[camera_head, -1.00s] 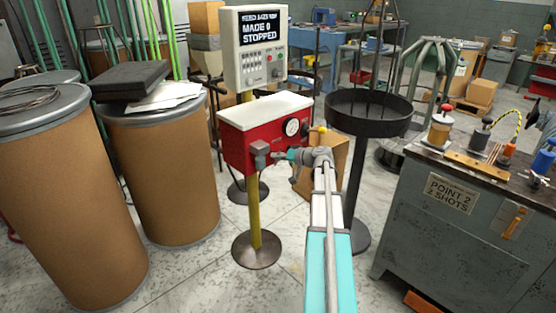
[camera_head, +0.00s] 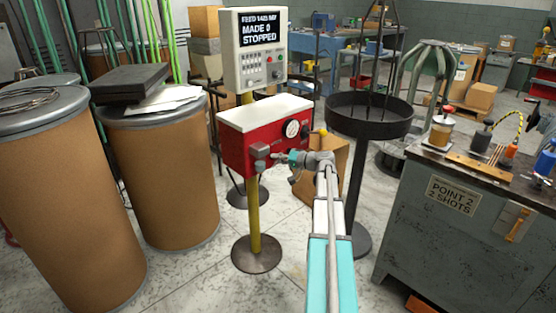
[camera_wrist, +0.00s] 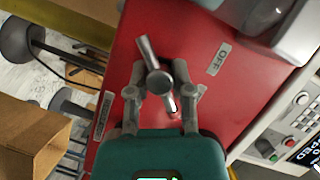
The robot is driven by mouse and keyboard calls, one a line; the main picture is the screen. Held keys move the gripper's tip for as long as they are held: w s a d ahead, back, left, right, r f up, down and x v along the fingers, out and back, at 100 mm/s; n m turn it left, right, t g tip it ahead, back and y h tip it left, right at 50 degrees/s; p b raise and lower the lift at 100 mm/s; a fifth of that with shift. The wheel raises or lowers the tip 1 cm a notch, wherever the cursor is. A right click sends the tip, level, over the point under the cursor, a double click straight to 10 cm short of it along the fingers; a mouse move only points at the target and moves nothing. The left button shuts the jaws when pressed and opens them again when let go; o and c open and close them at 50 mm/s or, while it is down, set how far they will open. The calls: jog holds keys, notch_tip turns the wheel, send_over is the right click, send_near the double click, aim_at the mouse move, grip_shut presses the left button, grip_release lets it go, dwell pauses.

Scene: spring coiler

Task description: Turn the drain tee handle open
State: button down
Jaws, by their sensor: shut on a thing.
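The drain tee handle (camera_wrist: 150,58) is a grey metal bar crossing a round hub, in front of the red box's face in the wrist view. Its bar slants from upper left to lower right. My gripper (camera_wrist: 160,95) is shut on the handle, with one finger on each side of it. In the head view my gripper (camera_head: 275,158) reaches the red box (camera_head: 235,148) from the right, and the handle is too small to make out there. An OFF label (camera_wrist: 219,58) is to the right of the handle. Another label (camera_wrist: 102,115) to its left is unreadable.
The control panel (camera_head: 255,50) stands above the box. A cardboard carton (camera_head: 335,165) and a black round tray (camera_head: 350,125) are close on the right. Brown drums (camera_head: 165,175) stand left.

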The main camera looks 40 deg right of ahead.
jog(key=c, duration=0.5)
grip_release()
jog(key=shift+s, duration=0.15)
